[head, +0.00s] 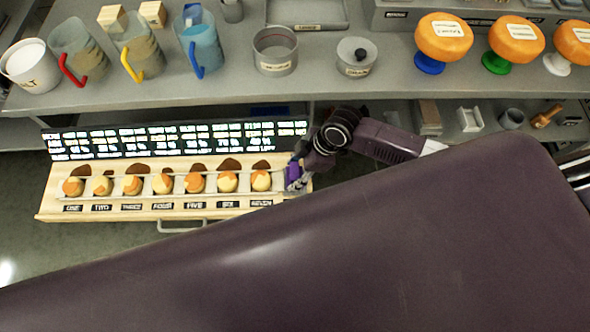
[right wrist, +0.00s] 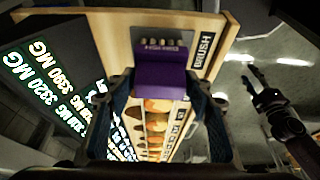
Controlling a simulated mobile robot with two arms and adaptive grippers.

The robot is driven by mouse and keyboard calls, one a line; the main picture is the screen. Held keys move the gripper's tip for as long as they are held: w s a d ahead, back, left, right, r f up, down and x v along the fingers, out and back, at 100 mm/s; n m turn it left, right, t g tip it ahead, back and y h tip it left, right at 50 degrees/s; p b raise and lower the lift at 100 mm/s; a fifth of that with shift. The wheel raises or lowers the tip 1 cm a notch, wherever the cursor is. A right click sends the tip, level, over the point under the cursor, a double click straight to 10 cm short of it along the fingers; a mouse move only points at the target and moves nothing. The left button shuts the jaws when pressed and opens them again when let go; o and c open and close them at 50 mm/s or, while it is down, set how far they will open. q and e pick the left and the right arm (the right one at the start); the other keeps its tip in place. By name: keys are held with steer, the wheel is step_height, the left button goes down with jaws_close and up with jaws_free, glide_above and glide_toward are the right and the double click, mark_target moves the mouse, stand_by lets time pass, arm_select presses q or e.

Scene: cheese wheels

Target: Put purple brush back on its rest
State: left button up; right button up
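The purple brush (right wrist: 160,73) is between the fingers of my right gripper (right wrist: 160,82), which is shut on its sides. Beyond the brush is a grey plate (right wrist: 150,38) at the end of the wooden board, beside a label reading BRUSH (right wrist: 203,47). I cannot tell whether the brush touches the plate. In the head view the brush (head: 292,172) and my right gripper (head: 297,174) are at the right end of the wooden rack (head: 130,215). My left gripper (right wrist: 255,82) shows dark and small in the right wrist view; its opening is unclear.
A row of several cheese balls (head: 195,182) lies along the rack, with a lit text panel (head: 175,138) behind. A grey shelf (head: 130,95) above carries jugs, metal pots and orange wheels on stands. A rack handle (head: 180,228) sticks out in front.

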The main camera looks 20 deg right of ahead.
steer(key=shift+o, duration=0.9)
steer(key=shift+r, duration=0.25)
steer(key=b+v, duration=0.1)
steer(key=v, duration=1.1)
steer(key=shift+f, duration=0.1)
